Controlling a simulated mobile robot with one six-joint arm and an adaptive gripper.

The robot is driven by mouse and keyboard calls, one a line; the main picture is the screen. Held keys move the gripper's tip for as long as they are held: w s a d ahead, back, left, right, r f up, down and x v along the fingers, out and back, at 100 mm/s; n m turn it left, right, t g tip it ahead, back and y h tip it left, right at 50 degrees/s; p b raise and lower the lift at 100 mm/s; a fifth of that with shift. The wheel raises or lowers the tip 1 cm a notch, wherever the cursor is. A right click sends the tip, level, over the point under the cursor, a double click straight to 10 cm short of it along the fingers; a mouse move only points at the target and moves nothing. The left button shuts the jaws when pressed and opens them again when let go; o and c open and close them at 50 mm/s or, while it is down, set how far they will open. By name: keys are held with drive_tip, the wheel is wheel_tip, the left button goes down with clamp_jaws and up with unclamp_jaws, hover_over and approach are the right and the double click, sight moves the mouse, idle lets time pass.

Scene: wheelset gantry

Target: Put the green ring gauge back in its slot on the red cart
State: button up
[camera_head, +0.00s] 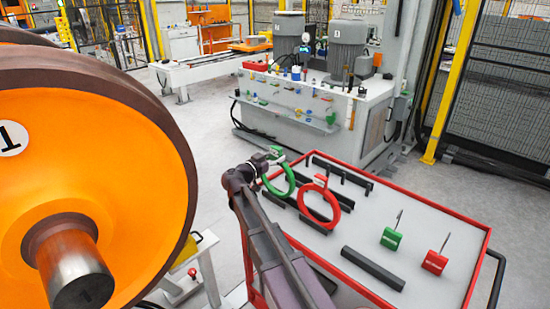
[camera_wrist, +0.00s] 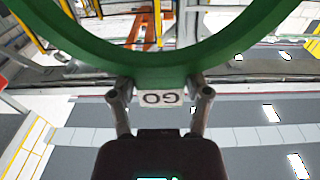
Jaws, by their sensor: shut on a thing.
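The green ring gauge (camera_head: 290,184) is held upright over the far left end of the red cart (camera_head: 420,205). My gripper (camera_head: 273,156) is shut on its label tab. In the wrist view my gripper (camera_wrist: 160,92) pinches the white tab marked GO (camera_wrist: 160,98), and the green ring (camera_wrist: 160,70) arcs across the top. A red ring gauge (camera_head: 335,212) stands in black holders just right of the green ring. Black holder bars (camera_head: 342,172) lie around both rings. I cannot tell whether the green ring touches a slot; my arm hides part of that area.
A large orange wheel (camera_head: 95,170) fills the left. A grey machine (camera_head: 310,110) stands behind, with floor between.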

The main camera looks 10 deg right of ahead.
drive_tip(key=shift+f+b, duration=1.2)
drive_tip(key=shift+f, duration=0.05)
drive_tip(key=o, duration=1.3)
drive_tip(key=shift+v, duration=5.95)
drive_tip(key=shift+d, duration=0.1)
